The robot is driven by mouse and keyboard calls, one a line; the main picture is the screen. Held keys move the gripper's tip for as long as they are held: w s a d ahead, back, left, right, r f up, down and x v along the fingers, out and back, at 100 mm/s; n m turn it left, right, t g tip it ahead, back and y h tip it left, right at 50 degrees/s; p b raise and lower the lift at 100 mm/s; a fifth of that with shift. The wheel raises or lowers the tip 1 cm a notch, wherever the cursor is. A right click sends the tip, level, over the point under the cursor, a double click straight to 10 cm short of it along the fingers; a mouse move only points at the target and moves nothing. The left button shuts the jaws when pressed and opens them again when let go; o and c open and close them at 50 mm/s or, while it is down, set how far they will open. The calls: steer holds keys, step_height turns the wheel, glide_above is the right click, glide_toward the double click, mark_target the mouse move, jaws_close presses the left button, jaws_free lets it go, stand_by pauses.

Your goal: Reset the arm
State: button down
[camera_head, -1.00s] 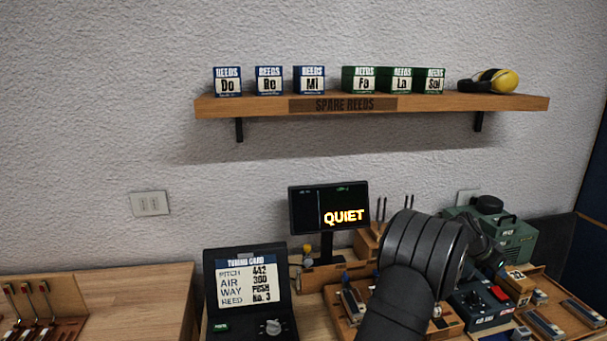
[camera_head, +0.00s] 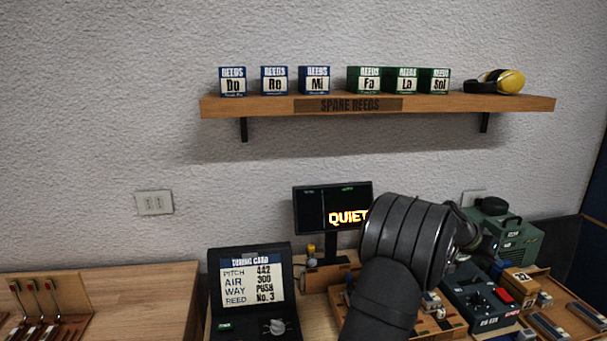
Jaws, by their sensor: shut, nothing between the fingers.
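My arm, thick, black and ribbed, rises from the bottom edge right of centre and bends to the right over the bench. Its far end is dark and lies in front of the green machine (camera_head: 518,240). My gripper cannot be made out; its fingers are hidden behind the arm or out of the picture. The arm touches the outline of the black display (camera_head: 308,208), which reads QUIET, and covers part of its right edge.
A tuning card stand (camera_head: 252,285) stands left of my arm. Wooden trays with small parts (camera_head: 548,322) and a dark box with a red switch (camera_head: 482,300) lie to the right. A shelf (camera_head: 250,106) with reed boxes and ear defenders hangs above.

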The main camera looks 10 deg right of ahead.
steer(key=w+a+f+m+t+h, duration=0.1)
steer(key=w+a+m+t+h, duration=0.1)
steer(key=m, duration=1.5)
steer(key=w+a+f+m+t+h, duration=0.1)
steer(key=a+m+t, duration=0.3)
steer(key=m, duration=1.3)
steer(key=w+a+h, duration=0.1)
steer(key=a, duration=0.2)
steer(key=shift+w+f, duration=0.3)
steer(key=shift+w, duration=0.1)
steer(key=shift+m, duration=0.4)
